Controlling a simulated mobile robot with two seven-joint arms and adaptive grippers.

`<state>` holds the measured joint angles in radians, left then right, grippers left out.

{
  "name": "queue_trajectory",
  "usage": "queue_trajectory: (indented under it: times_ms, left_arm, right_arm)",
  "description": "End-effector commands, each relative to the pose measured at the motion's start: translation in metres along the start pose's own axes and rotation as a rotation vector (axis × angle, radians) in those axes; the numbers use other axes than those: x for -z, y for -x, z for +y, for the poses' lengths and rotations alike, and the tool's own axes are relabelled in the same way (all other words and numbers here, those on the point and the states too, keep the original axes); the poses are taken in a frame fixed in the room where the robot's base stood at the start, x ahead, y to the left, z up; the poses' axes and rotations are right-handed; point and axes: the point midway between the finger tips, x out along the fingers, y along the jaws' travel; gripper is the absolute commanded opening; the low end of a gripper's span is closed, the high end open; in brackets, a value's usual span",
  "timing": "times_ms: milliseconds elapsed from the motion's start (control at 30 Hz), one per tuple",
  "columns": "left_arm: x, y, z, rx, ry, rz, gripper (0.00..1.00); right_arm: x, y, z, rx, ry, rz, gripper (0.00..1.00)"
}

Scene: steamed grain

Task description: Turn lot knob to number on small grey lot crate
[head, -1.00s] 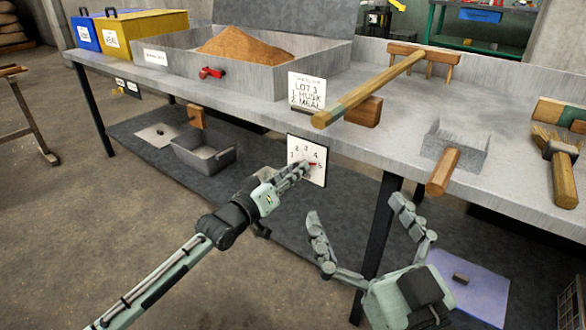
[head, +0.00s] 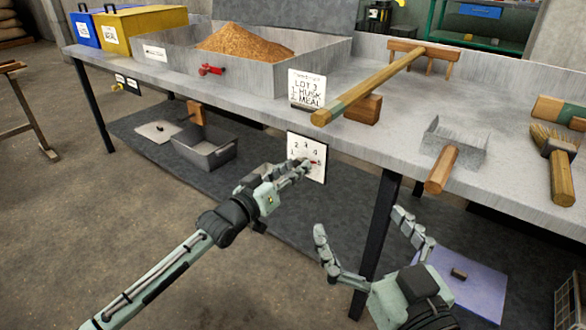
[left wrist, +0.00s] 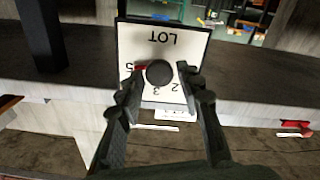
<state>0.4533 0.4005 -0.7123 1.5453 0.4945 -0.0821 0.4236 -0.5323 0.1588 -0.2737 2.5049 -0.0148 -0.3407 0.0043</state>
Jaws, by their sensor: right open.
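A white dial panel (head: 318,175) marked LOT hangs at the bench's front edge. The left wrist view shows it upside down, with a round dark knob (left wrist: 160,73) and a red pointer (left wrist: 140,68) towards the 5. My left gripper (head: 303,167) is at the panel; in the wrist view its two fingers (left wrist: 158,78) stand either side of the knob, with small gaps visible. My right gripper (head: 361,224) is open and empty below the bench edge. A white card (head: 307,90) on the bench reads LOT 3, husk, meal. A small grey crate (head: 208,158) sits on the lower shelf; no number is readable on it.
A grey tray (head: 325,62) of brown grain stands on the bench. A wooden rake (head: 375,82), a metal scoop (head: 455,145) and a brush (head: 562,165) lie to the right. A table leg (head: 378,240) stands beside my right gripper.

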Motion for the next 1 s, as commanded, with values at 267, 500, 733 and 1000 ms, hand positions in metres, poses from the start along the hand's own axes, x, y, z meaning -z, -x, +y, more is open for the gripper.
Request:
queue_trajectory:
  times_ms: [267, 500, 733, 1000]
  left_arm:
    - [0.0, 0.0, 0.0, 0.0, 0.001, 0.0, 0.49]
    - [-0.001, 0.014, -0.001, 0.001, 0.002, -0.001, 0.49]
    - [-0.002, 0.061, -0.001, 0.001, 0.001, -0.003, 0.49]
    - [-0.001, 0.108, 0.0, 0.0, 0.001, -0.001, 0.49]
  right_arm:
    - [0.001, 0.0, 0.0, 0.0, 0.0, 0.002, 1.0]
    - [-0.001, 0.0, 0.001, -0.001, 0.001, -0.001, 1.0]
    - [0.0, 0.0, 0.0, -0.001, 0.001, 0.0, 1.0]
    - [0.0, 0.0, 0.0, -0.001, 0.0, 0.0, 1.0]
